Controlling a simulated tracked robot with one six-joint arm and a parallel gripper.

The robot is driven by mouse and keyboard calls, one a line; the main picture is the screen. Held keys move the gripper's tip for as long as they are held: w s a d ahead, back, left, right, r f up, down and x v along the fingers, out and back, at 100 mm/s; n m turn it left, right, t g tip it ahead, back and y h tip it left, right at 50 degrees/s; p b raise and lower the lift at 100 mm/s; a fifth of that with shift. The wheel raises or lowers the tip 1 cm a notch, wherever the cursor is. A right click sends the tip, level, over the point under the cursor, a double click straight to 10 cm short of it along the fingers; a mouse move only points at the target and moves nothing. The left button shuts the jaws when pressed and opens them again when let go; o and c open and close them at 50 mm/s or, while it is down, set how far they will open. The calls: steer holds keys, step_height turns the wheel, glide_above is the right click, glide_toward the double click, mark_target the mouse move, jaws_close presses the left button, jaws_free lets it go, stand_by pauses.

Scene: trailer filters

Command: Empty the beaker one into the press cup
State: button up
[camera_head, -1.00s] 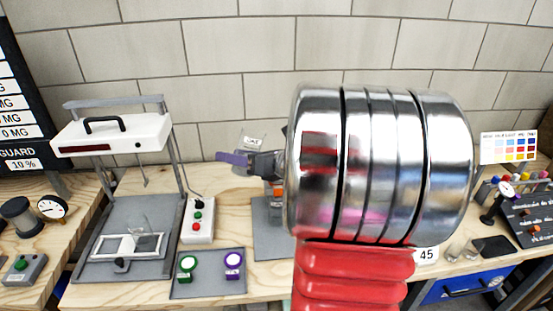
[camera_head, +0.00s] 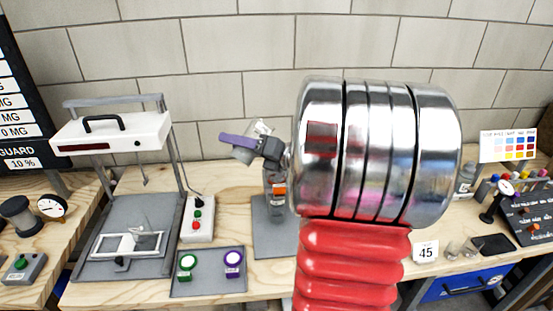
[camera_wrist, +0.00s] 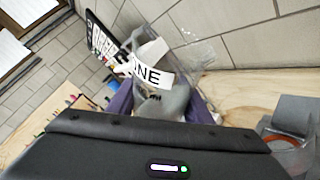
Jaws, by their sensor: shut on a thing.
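My gripper (camera_head: 243,145) is shut on beaker one (camera_wrist: 174,98), a clear vessel with grey contents and a white label reading "NE" in the wrist view. The purple fingers grip its two sides. In the head view the beaker (camera_head: 262,128) is tilted and partly hidden behind a finger. It is held in the air above and a little left of a grey stand with an orange part (camera_head: 279,190). I cannot tell for sure which thing is the press cup; a clear round rim with orange (camera_wrist: 287,138) shows at the wrist view's right edge.
A white-headed frame (camera_head: 115,135) stands at the left, with a button box (camera_head: 198,220) beside it. A panel (camera_head: 208,273) with green and purple knobs lies in front. Small glasses (camera_head: 460,248) stand at the right. My arm hides the middle bench.

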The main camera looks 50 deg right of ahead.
mark_target(246, 133)
steer(key=shift+a+r+m+p, duration=0.15)
steer(key=shift+r+m+p, duration=0.45)
steer(key=shift+m, duration=0.1)
stand_by(0.3)
steer(key=shift+a+f+m+t+y+p, duration=0.15)
steer(key=shift+m+t+p, duration=0.2)
steer(key=shift+m, duration=0.45)
steer(key=shift+d+m+t+y+p, duration=0.1)
steer(key=shift+m+t+y+p, duration=0.1)
steer(key=shift+m+t, duration=0.45)
stand_by(0.7)
steer(key=shift+d+r+m+p, duration=0.4)
steer(key=shift+d+r+m, duration=0.25)
steer(key=shift+m, duration=0.4)
stand_by(0.6)
steer(key=shift+d+r+m+t+p, duration=0.1)
steer(key=shift+r+m+t+p, duration=0.4)
steer(key=shift+r+m, duration=0.3)
stand_by(1.0)
steer(key=shift+d+f+m+t+h+p, duration=0.15)
steer(key=shift+d+m+h+p, duration=0.1)
steer(key=shift+m, duration=0.3)
steer(key=shift+d+f+m+t+h+p, duration=0.1)
steer(key=shift+m+t+h+p, duration=0.1)
steer(key=shift+m, duration=0.35)
stand_by(0.3)
